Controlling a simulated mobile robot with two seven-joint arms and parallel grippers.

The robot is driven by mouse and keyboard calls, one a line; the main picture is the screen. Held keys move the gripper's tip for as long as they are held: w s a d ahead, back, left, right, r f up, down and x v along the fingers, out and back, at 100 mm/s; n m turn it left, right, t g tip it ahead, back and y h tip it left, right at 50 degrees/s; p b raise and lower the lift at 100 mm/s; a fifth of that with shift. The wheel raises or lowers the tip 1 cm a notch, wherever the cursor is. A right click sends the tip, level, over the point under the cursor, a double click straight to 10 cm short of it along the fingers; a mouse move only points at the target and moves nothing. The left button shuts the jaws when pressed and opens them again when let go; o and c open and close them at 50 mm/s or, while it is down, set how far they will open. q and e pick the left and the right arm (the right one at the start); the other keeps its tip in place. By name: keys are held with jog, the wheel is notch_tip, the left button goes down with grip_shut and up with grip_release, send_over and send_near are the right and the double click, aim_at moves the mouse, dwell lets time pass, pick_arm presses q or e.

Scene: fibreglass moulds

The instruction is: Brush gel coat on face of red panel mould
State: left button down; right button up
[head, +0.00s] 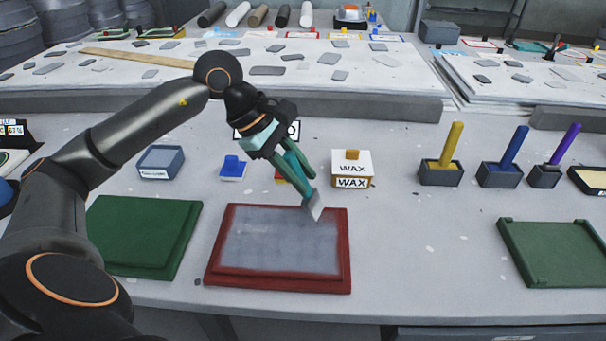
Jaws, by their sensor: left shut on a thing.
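The red panel mould (280,283) lies flat at the front middle of the table. Its rim is red and its face is covered with a mottled, translucent grey layer. My left gripper (287,160) is above the mould's back edge, shut on a teal tool that looks like a brush (314,206). The tool tilts down to the right. Its flat pale tip is over the upper right part of the mould's face; I cannot tell whether it touches. My right gripper is not in view.
Green moulds lie left (145,236) and right (556,252). Bare table lies right of the red mould.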

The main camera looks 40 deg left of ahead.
pick_arm(q)
jog(key=r, duration=0.1)
jog(key=r+p, duration=0.1)
jog(key=r, duration=0.1)
jog(key=shift+w+d+r, duration=0.15)
jog(key=shift+d+r, duration=0.15)
jog(key=shift+r, duration=0.1)
jog(key=shift+r+p, duration=0.35)
jog(key=shift+p, duration=0.15)
jog(key=shift+r+p, duration=0.5)
jog(key=shift+r, duration=0.6)
jog(key=shift+r+p, duration=0.3)
jog(key=shift+p, duration=0.1)
jog(key=shift+r, duration=0.15)
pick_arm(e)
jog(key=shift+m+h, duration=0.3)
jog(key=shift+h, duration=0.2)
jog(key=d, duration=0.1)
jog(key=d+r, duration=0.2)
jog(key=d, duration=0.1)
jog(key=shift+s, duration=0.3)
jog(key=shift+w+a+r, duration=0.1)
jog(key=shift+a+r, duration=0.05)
